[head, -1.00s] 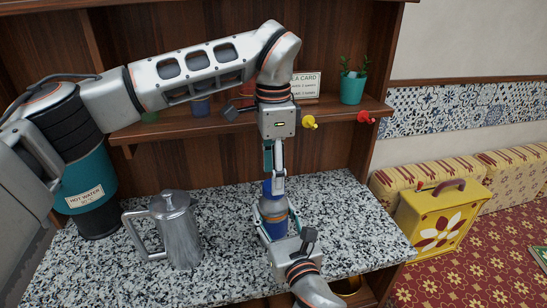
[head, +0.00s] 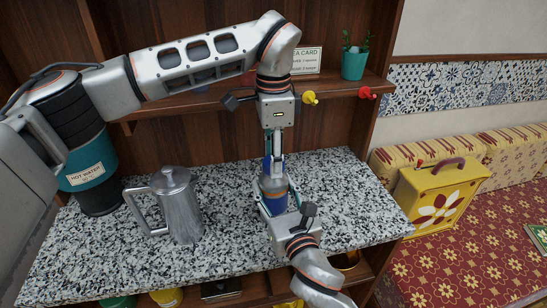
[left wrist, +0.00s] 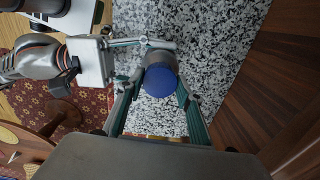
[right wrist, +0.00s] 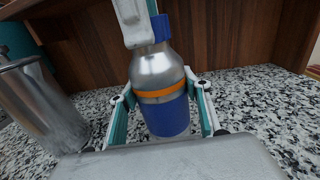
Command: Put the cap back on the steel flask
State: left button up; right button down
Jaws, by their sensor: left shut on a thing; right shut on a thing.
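The steel flask (head: 274,188), with a blue lower part and an orange band, stands upright on the granite counter. My right gripper (head: 274,213) is shut around its lower body; the flask fills the middle of the right wrist view (right wrist: 157,75). My left gripper (head: 274,164) points down from above, shut on the blue cap (head: 267,163). In the left wrist view the cap (left wrist: 160,81) lies over the flask's top and hides its mouth. In the right wrist view the cap (right wrist: 161,28) is at the neck, partly behind a finger. I cannot tell whether it is seated.
A steel pot (head: 178,208) with a handle stands left on the counter (head: 110,245). The teal hot-water container (head: 88,176) stands behind it. A shelf (head: 350,92) with a card and plant pot crosses the back. Free counter lies right of the flask.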

pick_arm(q)
jog(key=m, duration=1.4)
jog(key=shift+m, duration=0.3)
jog(key=m, duration=0.5)
jog(key=shift+m, duration=0.3)
jog(key=m, duration=0.3)
jog(key=shift+m, duration=0.3)
jog(key=m, duration=1)
jog(key=shift+f+m, duration=0.1)
jog(key=shift+m, duration=0.3)
jog(key=m, duration=0.5)
jog(key=o, duration=1.3)
